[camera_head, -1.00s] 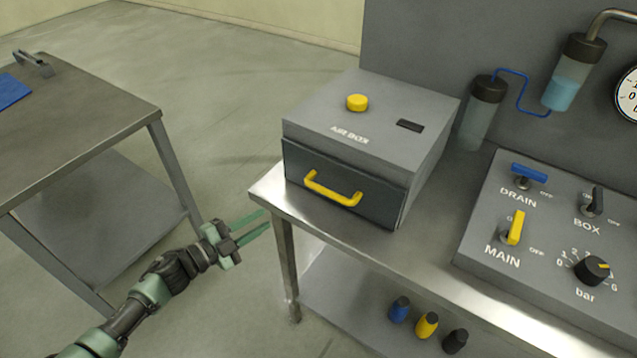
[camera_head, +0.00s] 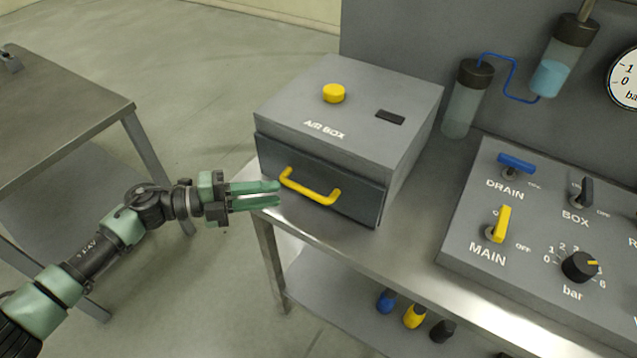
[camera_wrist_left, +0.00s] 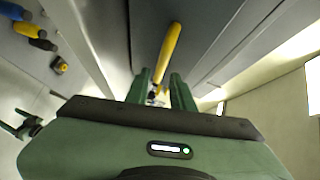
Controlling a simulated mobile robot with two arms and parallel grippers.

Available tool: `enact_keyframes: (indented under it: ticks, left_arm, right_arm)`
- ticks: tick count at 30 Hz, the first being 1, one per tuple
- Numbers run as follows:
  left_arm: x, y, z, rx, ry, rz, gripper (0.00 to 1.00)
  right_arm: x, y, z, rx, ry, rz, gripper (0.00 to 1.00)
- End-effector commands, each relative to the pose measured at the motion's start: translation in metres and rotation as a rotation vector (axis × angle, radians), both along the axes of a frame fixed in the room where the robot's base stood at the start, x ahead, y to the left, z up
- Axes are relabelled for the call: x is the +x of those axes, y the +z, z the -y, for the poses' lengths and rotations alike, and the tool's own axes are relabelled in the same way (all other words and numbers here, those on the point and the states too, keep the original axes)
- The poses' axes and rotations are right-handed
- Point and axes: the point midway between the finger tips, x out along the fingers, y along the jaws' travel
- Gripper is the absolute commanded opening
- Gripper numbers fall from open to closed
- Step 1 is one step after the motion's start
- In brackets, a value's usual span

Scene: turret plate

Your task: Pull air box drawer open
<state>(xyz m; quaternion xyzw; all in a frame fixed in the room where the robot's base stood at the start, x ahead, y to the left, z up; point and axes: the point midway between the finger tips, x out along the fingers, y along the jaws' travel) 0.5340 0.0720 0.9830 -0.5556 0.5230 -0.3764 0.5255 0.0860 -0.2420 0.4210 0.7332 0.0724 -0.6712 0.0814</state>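The grey air box (camera_head: 345,110) stands on the metal workbench with a yellow knob on its lid. Its dark drawer front (camera_head: 350,196) looks shut and carries a yellow handle (camera_head: 312,190). My left gripper (camera_head: 279,193) is at the left end of the handle in the head view, its fingers slightly apart. In the left wrist view the yellow handle (camera_wrist_left: 170,55) lies ahead of and between the green fingertips (camera_wrist_left: 161,85). Whether the fingers touch the handle cannot be told.
The control panel (camera_head: 540,260) with DRAIN, BOX and MAIN valves is right of the box. Blue, yellow and black bottles (camera_head: 414,315) stand on the lower shelf. Another metal table (camera_head: 60,110) is at the left. Open floor lies between the tables.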

Motion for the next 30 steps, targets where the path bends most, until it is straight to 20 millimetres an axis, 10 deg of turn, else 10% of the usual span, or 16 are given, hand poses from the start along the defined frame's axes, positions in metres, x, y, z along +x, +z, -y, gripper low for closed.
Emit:
enact_keyframes:
  ticks: [18,30]
  left_arm:
    - [0.005,-0.006,0.071,0.015,-0.029,0.014,0.23]
    - [0.006,-0.009,0.077,0.017,-0.028,0.015,0.15]
  right_arm:
    - [0.001,0.024,-0.016,0.019,-0.005,0.002,0.69]
    - [0.001,0.024,-0.007,0.009,-0.002,0.002,0.69]
